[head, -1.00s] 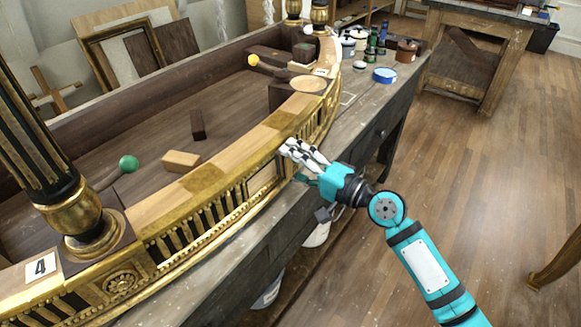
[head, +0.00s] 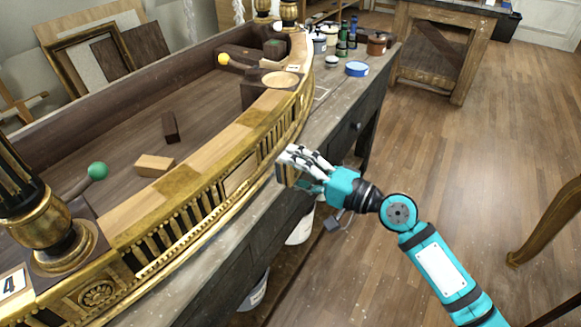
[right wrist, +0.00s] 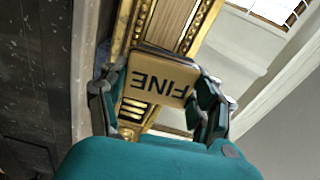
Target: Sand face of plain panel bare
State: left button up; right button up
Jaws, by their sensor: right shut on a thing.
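The gilt console (head: 150,218) curves across the head view, with gold balusters along its front. The plain panel (head: 240,178) is a pale flat face set in that front, left of my right gripper. My right gripper (head: 287,168) is shut on a tan sanding block marked FINE (right wrist: 160,80). In the right wrist view the block sits between the fingers (right wrist: 158,98), with gilt beading and a wood strip beyond it. The block is mostly hidden by the fingers in the head view. A gap shows between gripper and panel there. My left gripper is not in view.
A loose tan block (head: 155,166), a dark block (head: 170,127) and a green-knobbed tool (head: 97,171) lie inside the console. Jars, bottles and a blue tin (head: 357,69) stand on the bench at the back. Open floor (head: 470,170) lies to the right.

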jog(key=shift+b+v, duration=0.35)
jog(key=shift+v, duration=0.5)
jog(key=shift+s+d, duration=0.35)
jog(key=shift+d, duration=0.1)
